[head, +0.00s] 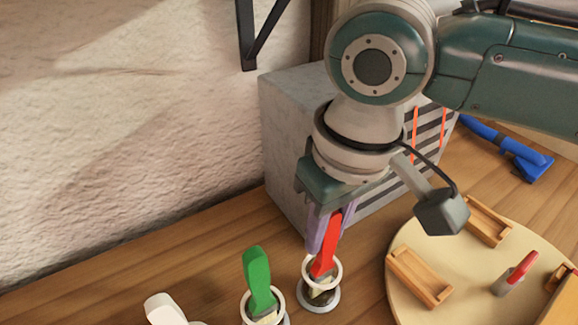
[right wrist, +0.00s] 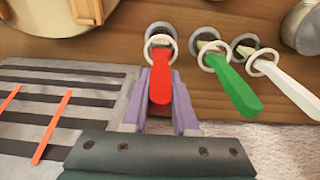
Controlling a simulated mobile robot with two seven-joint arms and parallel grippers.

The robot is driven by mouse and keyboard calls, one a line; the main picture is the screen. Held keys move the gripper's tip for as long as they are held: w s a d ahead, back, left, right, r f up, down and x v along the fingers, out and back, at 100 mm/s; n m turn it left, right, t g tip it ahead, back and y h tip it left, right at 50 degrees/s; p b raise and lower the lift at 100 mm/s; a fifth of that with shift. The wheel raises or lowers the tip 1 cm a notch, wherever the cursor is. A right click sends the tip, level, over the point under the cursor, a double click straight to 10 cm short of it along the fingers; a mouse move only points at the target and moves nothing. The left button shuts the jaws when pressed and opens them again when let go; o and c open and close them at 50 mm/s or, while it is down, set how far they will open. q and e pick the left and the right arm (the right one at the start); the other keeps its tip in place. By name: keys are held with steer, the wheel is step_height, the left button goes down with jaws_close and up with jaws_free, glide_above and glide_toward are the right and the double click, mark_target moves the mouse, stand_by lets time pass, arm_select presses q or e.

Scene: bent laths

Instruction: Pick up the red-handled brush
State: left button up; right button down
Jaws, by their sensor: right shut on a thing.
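The red-handled brush (head: 328,247) stands handle up in a round holder with a white ring (head: 337,272), leaning a little. Its bristle end is down inside the holder. My right gripper (head: 323,228) comes from above with its purple fingers shut on the red handle. In the right wrist view the red handle (right wrist: 160,82) lies between the two fingers (right wrist: 160,95), and the ring still surrounds the brush's lower part. My left gripper is not in view.
A green-handled brush (head: 257,280) stands in a ringed holder just left, with a white handle (head: 163,309) beyond it. A grey slotted block (head: 285,130) stands behind. A round board (head: 455,262) with wooden blocks lies right. A blue tool (head: 515,150) lies far right.

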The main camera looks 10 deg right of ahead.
steer(key=shift+r, duration=0.1)
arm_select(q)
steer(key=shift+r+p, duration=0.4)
arm_select(e)
step_height(320, 180, up, 10)
steer(key=shift+f, duration=0.1)
stand_by(0.4)
